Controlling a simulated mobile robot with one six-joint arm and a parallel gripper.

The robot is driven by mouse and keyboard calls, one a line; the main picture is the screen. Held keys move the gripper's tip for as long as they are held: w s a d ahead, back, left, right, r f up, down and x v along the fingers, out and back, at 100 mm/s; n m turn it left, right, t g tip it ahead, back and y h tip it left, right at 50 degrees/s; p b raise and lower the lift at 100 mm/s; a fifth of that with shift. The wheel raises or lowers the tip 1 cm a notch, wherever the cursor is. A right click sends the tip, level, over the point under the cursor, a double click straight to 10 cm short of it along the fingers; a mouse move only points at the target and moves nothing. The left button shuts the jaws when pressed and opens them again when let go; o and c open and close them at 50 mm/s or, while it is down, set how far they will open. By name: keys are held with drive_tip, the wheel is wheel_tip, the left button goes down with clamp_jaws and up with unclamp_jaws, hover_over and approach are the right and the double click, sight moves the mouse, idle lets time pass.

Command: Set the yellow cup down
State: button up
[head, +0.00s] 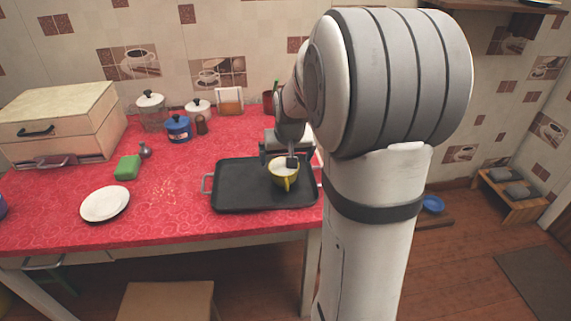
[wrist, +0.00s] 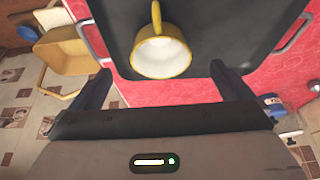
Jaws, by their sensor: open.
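The yellow cup (head: 284,174) has a white inside and stands upright on the black tray (head: 236,187), right of the tray's middle. In the wrist view the cup (wrist: 163,57) lies just ahead of my fingers, with its handle pointing away from me. My gripper (head: 283,158) is over the tray, right behind the cup in the head view. In the wrist view my gripper (wrist: 160,80) is open, its two fingers spread wide on either side with nothing between them. The cup seems apart from both fingers.
The red oilcloth counter (head: 165,195) holds a white plate (head: 105,204), a green sponge (head: 127,167), a blue pot (head: 178,128) and several jars at the back. A bread box (head: 62,120) stands at the left. Bare cloth lies between plate and tray.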

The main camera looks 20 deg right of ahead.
drive_tip(key=shift+v, duration=1)
drive_tip(key=s+a+n, duration=0.1)
drive_tip(key=s+a, duration=0.3)
drive_tip(key=s, duration=0.3)
drive_tip(key=s+a+n+g, duration=0.1)
drive_tip(key=s+a, duration=0.3)
drive_tip(key=s, duration=0.3)
drive_tip(key=s+a+n+g+y, duration=0.1)
drive_tip(key=s+a, duration=0.3)
drive_tip(key=s, duration=0.3)
drive_tip(key=shift+s+a, duration=0.3)
drive_tip(key=shift+a, duration=0.05)
drive_tip(key=shift+r, duration=0.1)
